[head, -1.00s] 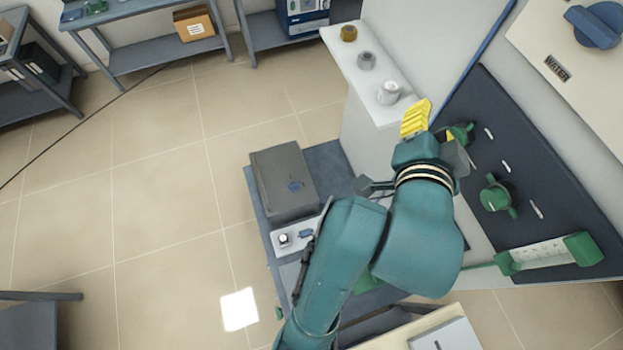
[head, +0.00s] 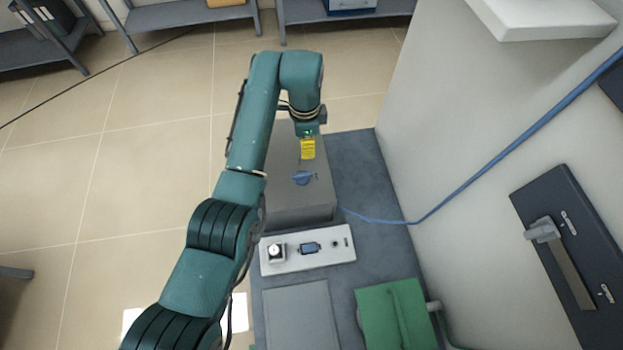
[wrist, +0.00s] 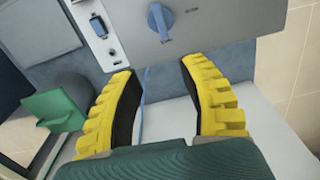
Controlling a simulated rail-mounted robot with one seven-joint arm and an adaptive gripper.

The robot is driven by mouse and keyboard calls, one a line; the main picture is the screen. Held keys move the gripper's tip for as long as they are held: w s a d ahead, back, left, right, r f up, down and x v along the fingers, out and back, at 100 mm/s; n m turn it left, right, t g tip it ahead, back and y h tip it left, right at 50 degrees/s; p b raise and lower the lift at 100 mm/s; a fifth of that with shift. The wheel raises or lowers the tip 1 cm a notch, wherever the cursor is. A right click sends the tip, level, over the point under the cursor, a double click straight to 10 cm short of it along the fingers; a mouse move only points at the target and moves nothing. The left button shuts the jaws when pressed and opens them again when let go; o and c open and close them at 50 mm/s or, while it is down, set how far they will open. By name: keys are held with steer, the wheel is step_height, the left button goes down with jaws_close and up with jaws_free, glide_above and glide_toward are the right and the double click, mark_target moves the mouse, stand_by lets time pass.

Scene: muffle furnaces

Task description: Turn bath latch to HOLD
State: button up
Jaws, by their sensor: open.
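A blue latch knob (head: 303,178) sits on a large grey box (head: 285,204) on the blue-grey bench. No HOLD mark or other label on it can be read. The knob also shows at the top of the wrist view (wrist: 160,22), with its grip bar roughly upright in that picture. My gripper (head: 308,149) is at the far side of the knob in the head view, apart from it. In the wrist view, its yellow-padded fingers (wrist: 166,92) are spread and empty, with the knob ahead, beyond the gap between them.
A white panel (head: 330,254) with a round knob and small display lies in front of the box. A green block (head: 397,316) and grey plate (head: 297,315) are nearer. A blue cable (head: 462,190) runs to the wall. A dark wall panel (head: 545,195) carries a grey lever.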

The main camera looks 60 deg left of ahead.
mark_target(302, 174)
steer(key=f+b, duration=0.2)
steer(key=f, duration=0.4)
steer(key=s+f+b, duration=0.1)
steer(key=f+b, duration=0.1)
steer(key=f, duration=0.4)
steer(key=a+f+b, duration=0.1)
steer(key=f+b, duration=0.1)
steer(key=f, duration=0.3)
steer(key=shift+s+f, duration=0.15)
steer(key=shift+f, duration=0.25)
jaws_close()
